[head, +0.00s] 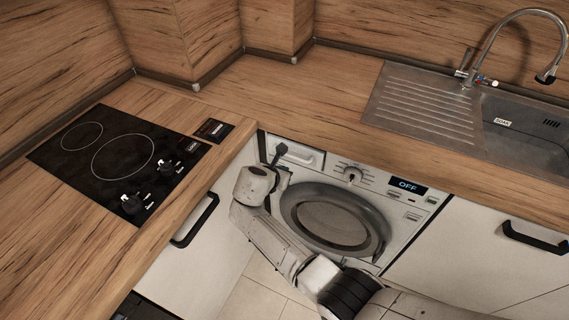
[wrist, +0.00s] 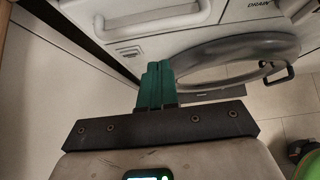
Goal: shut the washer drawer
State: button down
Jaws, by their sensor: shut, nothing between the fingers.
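The washer (head: 400,190) is a white front loader under the wooden counter, with a round grey door. Its drawer (head: 310,157) is the white panel at the washer's upper left, with a handle bar; it also fills the top of the wrist view (wrist: 205,12). I cannot tell how far out it stands. My gripper (head: 281,149) is at the drawer's left part, overlapping it in the head view. In the wrist view its teal fingers (wrist: 155,75) are together and empty, pointing toward the washer front just below the drawer handle. Whether they touch it is unclear.
The counter edge overhangs above the washer. A cabinet with a black handle (head: 195,220) stands close on the left, and another cabinet (head: 480,245) is on the right. A black cooktop (head: 118,160) and a steel sink (head: 425,105) are on the counter. The washer's door sits below my gripper.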

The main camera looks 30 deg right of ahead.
jog(key=v, duration=1)
jog(key=shift+s+a, duration=0.15)
jog(key=shift+a, duration=0.15)
jog(key=shift+f, duration=0.1)
jog(key=s+d+f+m+g+y, duration=0.2)
jog(key=s+d+f+m, duration=0.15)
jog(key=s+m, duration=0.5)
jog(key=s+d+f+m+g+y, duration=0.15)
jog(key=s+f+m, duration=0.3)
jog(key=s, duration=0.65)
jog(key=s+r+m+y, duration=0.2)
jog(key=s+m, duration=0.4)
jog(key=s, duration=0.2)
jog(key=s+r+m+g+y, duration=0.1)
jog(key=s+r+m+y, duration=0.1)
jog(key=s+m, duration=0.4)
jog(key=s, duration=0.2)
jog(key=shift+s, duration=0.4)
jog(key=shift+y, duration=0.25)
